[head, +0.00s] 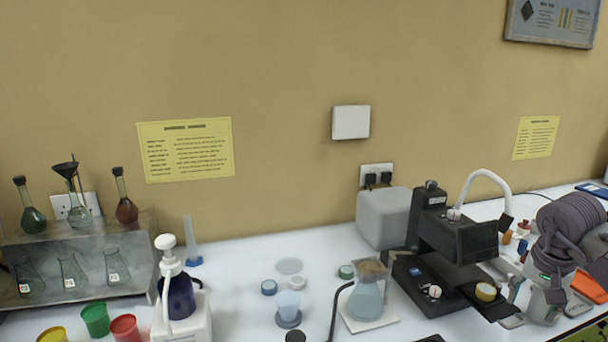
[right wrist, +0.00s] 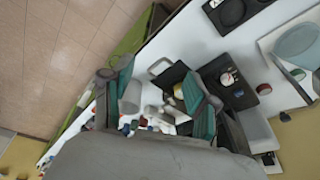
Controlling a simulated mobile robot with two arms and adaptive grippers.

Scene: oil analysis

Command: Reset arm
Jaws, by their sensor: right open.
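My right gripper (head: 514,264) is at the right of the head view, over the bench beside the black instrument (head: 450,240). In the right wrist view its two green-padded fingers (right wrist: 158,98) stand wide apart, with nothing held between them. The black instrument and small items on the bench show beyond the fingers there. My left gripper is in neither view.
A conical flask (head: 366,300) stands left of the instrument on the white bench (head: 250,265). A pump bottle (head: 180,295), coloured cups (head: 95,319) and a flask rack (head: 80,278) are at the left. An orange item (head: 590,287) lies by my right arm.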

